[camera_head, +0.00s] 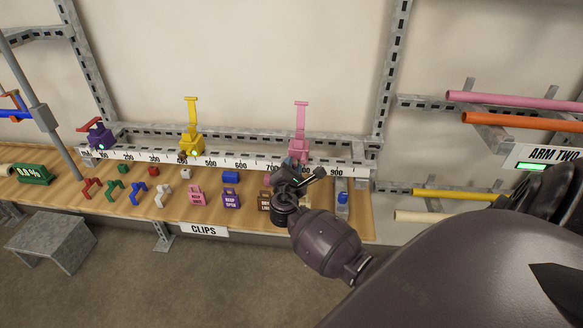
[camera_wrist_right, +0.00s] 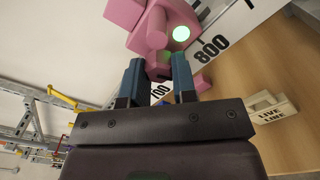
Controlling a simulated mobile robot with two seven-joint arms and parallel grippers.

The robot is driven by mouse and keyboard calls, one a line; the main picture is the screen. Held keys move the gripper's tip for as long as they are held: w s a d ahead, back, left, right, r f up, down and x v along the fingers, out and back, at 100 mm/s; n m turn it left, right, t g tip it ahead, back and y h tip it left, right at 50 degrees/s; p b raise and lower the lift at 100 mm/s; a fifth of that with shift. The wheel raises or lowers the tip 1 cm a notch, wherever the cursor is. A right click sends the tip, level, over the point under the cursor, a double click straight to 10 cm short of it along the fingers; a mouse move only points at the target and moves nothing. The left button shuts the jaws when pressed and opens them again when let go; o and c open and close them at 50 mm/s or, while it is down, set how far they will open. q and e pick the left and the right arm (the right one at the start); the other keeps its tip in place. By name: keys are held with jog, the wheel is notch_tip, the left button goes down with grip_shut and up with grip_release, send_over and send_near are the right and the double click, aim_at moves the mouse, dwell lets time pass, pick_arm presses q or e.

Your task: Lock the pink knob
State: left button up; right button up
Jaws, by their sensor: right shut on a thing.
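The pink clamp (camera_head: 301,118) stands on the ruler rail near the right end, its tall handle upright. In the wrist view its pink body (camera_wrist_right: 150,32) shows close up, with a lit green-white disc on its face. My right gripper (camera_head: 297,165) is at the clamp's lower front. In the wrist view the teal fingers of my right gripper (camera_wrist_right: 157,76) are closed on the pink knob (camera_wrist_right: 158,68), which is partly hidden between them. My left gripper is in neither view.
A yellow clamp (camera_head: 191,140) and a purple clamp (camera_head: 100,137) stand further left on the rail (camera_head: 230,162). Small colored clips and tags, including a pink tag (camera_head: 197,197), lie on the wooden shelf below. Pipes on a rack (camera_head: 500,101) are at the right.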

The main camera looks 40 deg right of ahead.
jog(key=shift+m+b, duration=0.45)
jog(key=shift+m, duration=0.35)
jog(key=o, duration=0.9)
jog(key=v, duration=1.1)
